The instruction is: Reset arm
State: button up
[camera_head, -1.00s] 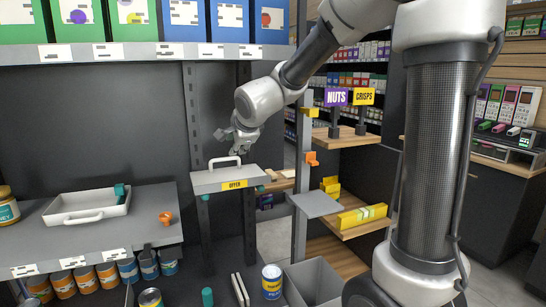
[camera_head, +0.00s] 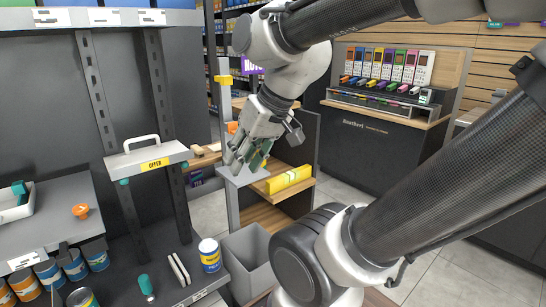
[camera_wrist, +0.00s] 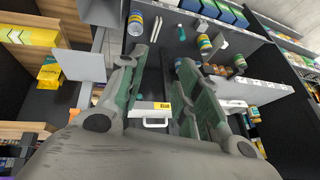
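My gripper (camera_head: 245,153) hangs in front of the small side shelves in the head view, pointing down and to the left. In the wrist view my gripper (camera_wrist: 157,75) has its two green-padded fingers spread wide apart, with nothing between them. A small grey shelf with a yellow OFFER label (camera_head: 154,165) and a white handle stands to its left. The same label shows beyond the fingers in the wrist view (camera_wrist: 164,106). A yellow box (camera_head: 289,179) lies on a wooden shelf to the gripper's right.
A grey bin (camera_head: 248,262) stands on the floor below the gripper. A blue-and-yellow can (camera_head: 210,255) stands on the lower dark shelf. An orange piece (camera_head: 80,211) sits on the grey shelf at left. Open tiled floor lies at right, before a dark counter (camera_head: 385,145).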

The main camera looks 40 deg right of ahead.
jog(key=s+d+g+h, duration=0.1)
jog(key=s+d+h, duration=0.1)
jog(key=d, duration=0.3)
jog(key=shift+s, duration=0.7)
